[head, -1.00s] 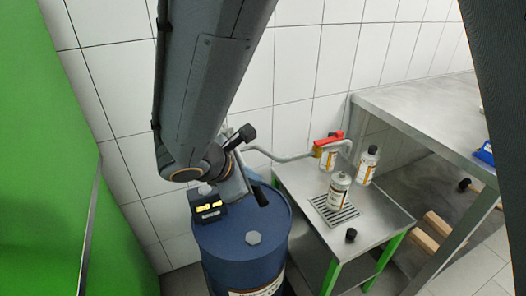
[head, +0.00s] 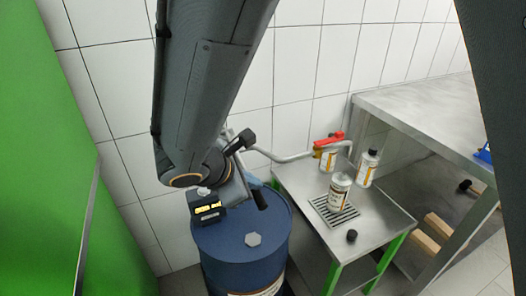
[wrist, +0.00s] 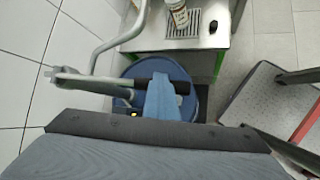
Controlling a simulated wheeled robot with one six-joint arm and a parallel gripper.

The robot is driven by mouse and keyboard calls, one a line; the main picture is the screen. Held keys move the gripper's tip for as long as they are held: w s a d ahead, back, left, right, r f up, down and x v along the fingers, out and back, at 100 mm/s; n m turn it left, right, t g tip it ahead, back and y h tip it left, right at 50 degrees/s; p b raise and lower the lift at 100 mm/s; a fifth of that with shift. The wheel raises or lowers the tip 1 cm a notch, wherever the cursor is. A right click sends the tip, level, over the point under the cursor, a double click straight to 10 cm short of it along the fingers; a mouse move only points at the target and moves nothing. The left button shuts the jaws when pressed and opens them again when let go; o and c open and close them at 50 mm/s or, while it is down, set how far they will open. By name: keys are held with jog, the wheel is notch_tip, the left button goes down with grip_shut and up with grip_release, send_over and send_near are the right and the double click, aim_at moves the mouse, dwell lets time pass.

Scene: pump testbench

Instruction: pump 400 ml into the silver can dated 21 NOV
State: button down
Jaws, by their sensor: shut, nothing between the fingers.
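A silver can (head: 339,190) with an orange-and-white label stands upright on the drain grate, under the end of the spout pipe (head: 290,158). It also shows in the wrist view (wrist: 178,14). Its date is too small to read. The hand pump's black grip (wrist: 150,82) is above the blue drum (head: 235,255). A small display (head: 207,207) glows yellow; its digits are unreadable. My gripper (wrist: 163,98) is shut and empty. Its fingers overlap the black grip in the wrist view; I cannot tell whether they touch it. My arm partly hides the pump in the head view.
Two more labelled containers, one dark-capped (head: 367,168) and one under a red top (head: 330,145), stand behind the can on the steel table (head: 385,222). A loose black cap (head: 351,235) lies in front. A steel bench (head: 430,110) stands at right, a green panel (head: 45,190) at left.

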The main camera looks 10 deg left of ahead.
jog(key=shift+s+f+b, duration=0.1)
jog(key=shift+f+b, duration=0.45)
jog(key=shift+f, duration=0.2)
dwell(0.6)
dwell(0.5)
notch_tip(320, 180, up, 10)
jog(key=w+p, duration=0.1)
jog(key=p, duration=0.7)
jog(key=shift+a+r, duration=0.15)
jog(key=shift+a, duration=0.1)
dwell(0.6)
jog(key=r+p, duration=0.4)
jog(key=r, duration=0.1)
jog(key=shift+w+a, duration=0.15)
jog(key=shift+w, duration=0.05)
dwell(0.3)
dwell(0.6)
